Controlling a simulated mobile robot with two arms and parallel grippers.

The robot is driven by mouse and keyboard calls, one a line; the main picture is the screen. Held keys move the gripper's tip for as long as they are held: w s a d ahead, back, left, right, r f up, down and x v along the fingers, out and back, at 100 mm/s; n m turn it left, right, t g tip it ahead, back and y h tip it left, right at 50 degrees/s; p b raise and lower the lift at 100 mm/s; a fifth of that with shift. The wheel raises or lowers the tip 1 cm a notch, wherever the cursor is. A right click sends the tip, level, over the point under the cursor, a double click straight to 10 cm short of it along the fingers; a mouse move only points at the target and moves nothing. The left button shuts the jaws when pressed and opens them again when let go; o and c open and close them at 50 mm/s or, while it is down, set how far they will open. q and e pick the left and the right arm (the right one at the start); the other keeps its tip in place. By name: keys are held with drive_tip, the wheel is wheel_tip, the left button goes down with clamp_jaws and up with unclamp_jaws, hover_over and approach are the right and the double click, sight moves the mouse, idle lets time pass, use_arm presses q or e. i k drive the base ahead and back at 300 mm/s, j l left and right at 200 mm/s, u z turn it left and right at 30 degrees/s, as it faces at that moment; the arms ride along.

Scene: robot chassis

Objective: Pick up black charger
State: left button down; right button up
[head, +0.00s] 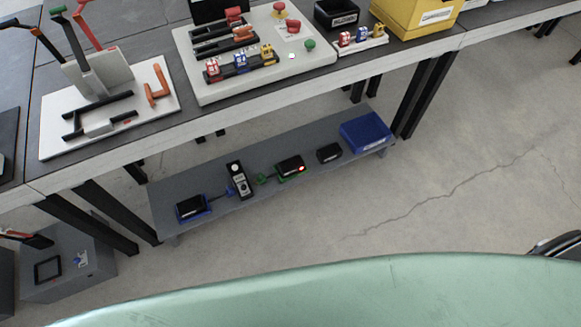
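Several black devices lie on the grey lower shelf (215,188) under the workbench. A black block with blue edges (191,207) is at its left end. A black handheld device with a pale round top (239,180) is beside it. A black block with green edges and a small red spot (290,167) is in the middle. A plain small black box (329,153) is to its right. I cannot tell for sure which of these is the black charger. Neither of my grippers shows in the head view.
A blue bin (365,133) sits at the shelf's right end. The workbench above holds a white control panel (215,92), a lever stand (160,105) and a yellow bin (415,20). Black table legs (425,95) flank the shelf. Concrete floor (450,190) in front is clear.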

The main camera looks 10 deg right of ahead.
sight(288, 167)
drive_tip(key=l+u, duration=0.1)
drive_tip(key=u, duration=0.5)
drive_tip(key=i+l+u, duration=0.15)
drive_tip(key=l+u, duration=0.3)
drive_tip(key=l, duration=0.3)
drive_tip(key=l+u, duration=0.45)
drive_tip(key=l, duration=0.3)
